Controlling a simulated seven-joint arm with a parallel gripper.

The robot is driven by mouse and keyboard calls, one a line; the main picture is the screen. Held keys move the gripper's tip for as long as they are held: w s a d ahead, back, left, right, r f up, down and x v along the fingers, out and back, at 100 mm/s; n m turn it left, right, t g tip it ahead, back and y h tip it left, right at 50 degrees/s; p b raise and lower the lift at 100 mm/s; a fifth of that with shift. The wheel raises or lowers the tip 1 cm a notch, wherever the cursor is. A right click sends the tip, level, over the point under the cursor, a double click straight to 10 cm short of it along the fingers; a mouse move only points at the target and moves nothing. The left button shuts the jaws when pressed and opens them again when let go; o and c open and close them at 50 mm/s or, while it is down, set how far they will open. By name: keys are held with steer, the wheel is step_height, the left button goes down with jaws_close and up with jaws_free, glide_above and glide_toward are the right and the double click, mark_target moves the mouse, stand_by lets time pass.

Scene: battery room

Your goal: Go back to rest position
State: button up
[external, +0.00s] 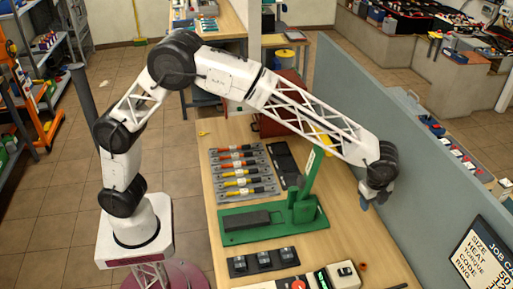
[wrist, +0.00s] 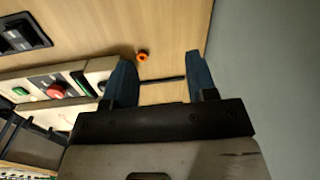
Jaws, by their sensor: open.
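My gripper (external: 376,198) hangs at the right side of the wooden bench (external: 347,231), close to the grey partition. In the wrist view its two blue fingers (wrist: 165,85) are apart with nothing between them. Bare bench top shows beyond the fingertips. My arm reaches across the bench from its base at the left, with the forearm sloping down to the right.
A green press (external: 262,230) with an upright column stands left of my gripper. Several cable tools lie on a grey rack (external: 243,190). A control box (external: 343,272) with a red button (wrist: 56,91) sits nearby. An orange ring (wrist: 142,57) lies on the bench. The grey partition (external: 362,120) is close on the right.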

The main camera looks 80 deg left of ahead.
steer(key=s+a+r+n+t, duration=0.1)
steer(key=a+r+n, duration=0.1)
steer(key=a+r, duration=0.5)
steer(key=s+a+r+n, duration=0.1)
steer(key=a+r, duration=0.3)
steer(key=a, duration=0.8)
steer(key=s+a+r+n+t+y, duration=0.1)
steer(key=s+a+r+n, duration=0.1)
steer(key=s+a+r, duration=0.35)
steer(key=s+a+r+n, duration=0.2)
steer(key=s+a+r, duration=0.1)
steer(key=s+a, duration=0.4)
steer(key=s+a+f+n, duration=0.1)
steer(key=s+f+n, duration=0.2)
steer(key=s, duration=1)
steer(key=s+a+f+n+h, duration=0.1)
steer(key=s+f+n, duration=0.2)
steer(key=s, duration=1)
steer(key=s+a+f+n, duration=0.1)
steer(key=s+f+n, duration=0.2)
steer(key=s, duration=1)
step_height(320, 180, down, 3)
steer(key=shift+s+a+n+g+h, duration=0.2)
steer(key=shift+s+n+g+h, duration=0.1)
steer(key=shift+s, duration=0.1)
